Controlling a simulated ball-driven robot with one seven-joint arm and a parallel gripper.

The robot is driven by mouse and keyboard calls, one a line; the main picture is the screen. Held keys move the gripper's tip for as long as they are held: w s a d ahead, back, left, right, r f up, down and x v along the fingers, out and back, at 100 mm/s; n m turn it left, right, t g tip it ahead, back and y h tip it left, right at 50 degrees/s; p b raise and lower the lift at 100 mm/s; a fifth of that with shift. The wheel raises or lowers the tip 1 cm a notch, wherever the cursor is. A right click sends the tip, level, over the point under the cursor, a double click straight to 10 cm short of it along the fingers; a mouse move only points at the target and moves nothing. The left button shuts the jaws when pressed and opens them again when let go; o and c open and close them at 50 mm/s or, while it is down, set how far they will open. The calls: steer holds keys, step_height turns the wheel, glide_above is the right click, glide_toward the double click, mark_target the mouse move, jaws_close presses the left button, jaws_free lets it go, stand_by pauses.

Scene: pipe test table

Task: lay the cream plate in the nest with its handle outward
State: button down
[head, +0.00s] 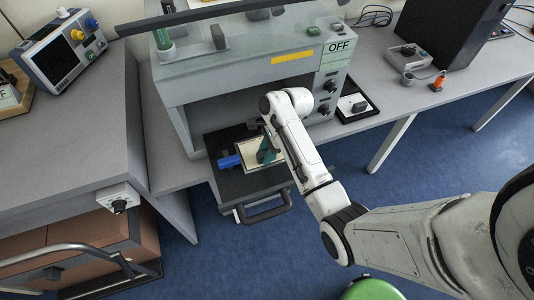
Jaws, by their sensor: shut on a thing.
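The cream plate (251,158) lies low over the dark pulled-out tray (240,187) at the front of the grey bench unit. My gripper (267,150) is at the plate's right part, pointing down, and is shut on it. A dark green piece shows on the plate at the gripper; I cannot tell whether it is the plate's handle or part of my gripper. My arm hides the plate's right edge. Whether the plate rests flat in the nest cannot be seen.
A blue block (229,162) is beside the plate's left edge. The tray's dark handle (264,213) sticks out in front. The grey unit (222,88), with an OFF sign, stands behind. A black-edged board (355,105) lies to its right.

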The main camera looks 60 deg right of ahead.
steer(key=c, duration=0.8)
jaws_free()
steer(key=shift+f, duration=0.1)
steer(key=shift+c, duration=0.2)
